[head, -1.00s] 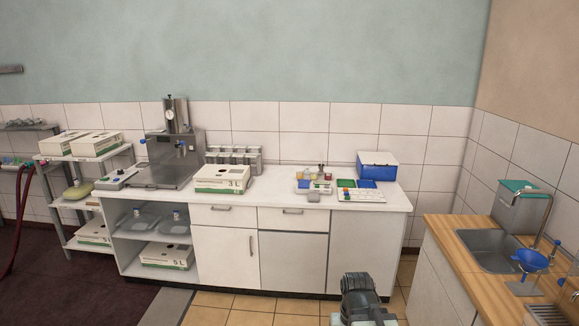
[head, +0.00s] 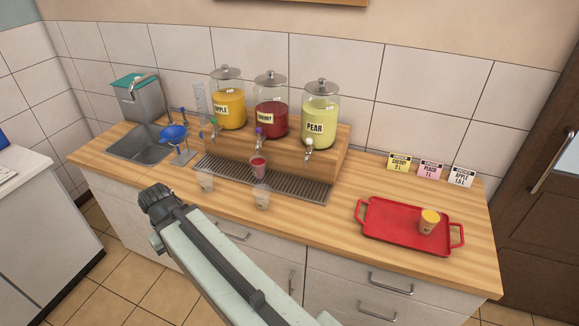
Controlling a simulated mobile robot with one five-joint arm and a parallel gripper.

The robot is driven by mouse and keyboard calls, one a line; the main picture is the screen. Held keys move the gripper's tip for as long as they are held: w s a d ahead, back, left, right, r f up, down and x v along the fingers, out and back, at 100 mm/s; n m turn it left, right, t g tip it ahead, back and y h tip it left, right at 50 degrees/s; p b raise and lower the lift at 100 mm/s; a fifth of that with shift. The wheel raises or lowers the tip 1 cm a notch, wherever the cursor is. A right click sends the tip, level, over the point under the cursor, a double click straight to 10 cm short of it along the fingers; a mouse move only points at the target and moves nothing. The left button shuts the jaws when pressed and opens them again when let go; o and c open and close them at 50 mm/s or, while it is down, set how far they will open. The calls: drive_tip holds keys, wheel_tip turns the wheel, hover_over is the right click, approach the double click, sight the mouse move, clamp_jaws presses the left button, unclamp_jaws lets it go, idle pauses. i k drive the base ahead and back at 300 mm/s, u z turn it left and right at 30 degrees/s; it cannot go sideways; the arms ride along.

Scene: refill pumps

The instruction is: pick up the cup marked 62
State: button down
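Several cups are on the wooden counter, and I cannot read a 62 on any of them. A cup with red contents (head: 259,167) is at the grille, below the cherry dispenser's tap. Another clear cup (head: 262,197) stands at the grille's front edge. A cup with orange contents (head: 429,223) stands on the red tray (head: 385,246). My gripper (head: 154,203) is in front of the counter at left, apart from the cups. Its fingers cannot be made out.
Apple (head: 229,108), cherry (head: 271,117) and pear (head: 320,122) dispensers stand on a wooden riser (head: 313,165). A sink (head: 142,147) and blue funnel (head: 173,135) are at left. Label cards (head: 430,170) stand at back right. Counter between grille and tray is clear.

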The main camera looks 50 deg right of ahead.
sight(258, 162)
drive_tip(key=u, duration=1.1)
drive_tip(key=i, duration=3.75)
drive_tip(key=z, duration=3.45)
